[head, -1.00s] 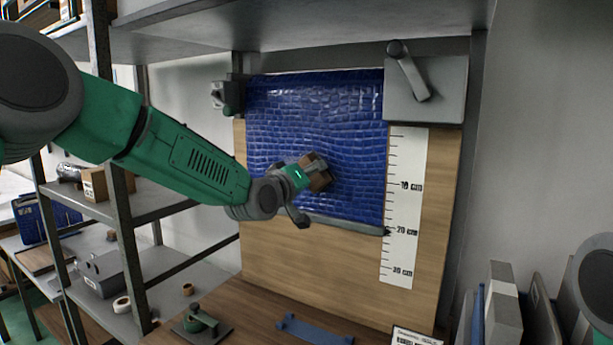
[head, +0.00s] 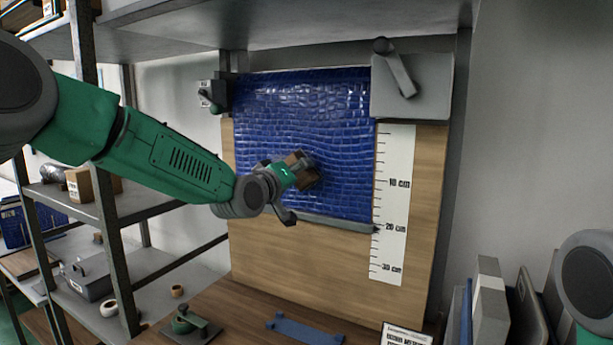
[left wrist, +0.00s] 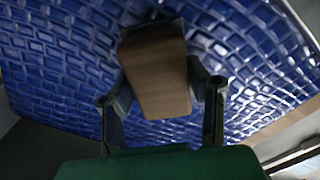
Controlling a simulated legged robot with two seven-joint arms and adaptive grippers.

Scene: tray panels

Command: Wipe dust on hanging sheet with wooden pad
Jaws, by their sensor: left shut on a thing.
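The hanging sheet (head: 300,110) is blue, glossy and textured like scales, and hangs on a wooden board. My left gripper (head: 302,172) is at the sheet's lower middle, shut on the wooden pad (head: 297,160). In the left wrist view the pad (left wrist: 155,75) is a brown block between the two fingers (left wrist: 160,100), its far end at the sheet (left wrist: 60,70). I cannot tell whether the pad touches the sheet. No dust can be made out. Part of my right arm shows at the right edge of the head view; its gripper is out of view.
A grey clamp (head: 410,85) is at the sheet's upper right, above a white ruler strip (head: 392,210). Another clamp (head: 212,97) is at the upper left. A grey bar (head: 335,222) runs along the sheet's lower edge. Shelving (head: 115,230) stands left. A blue bracket (head: 303,328) lies below.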

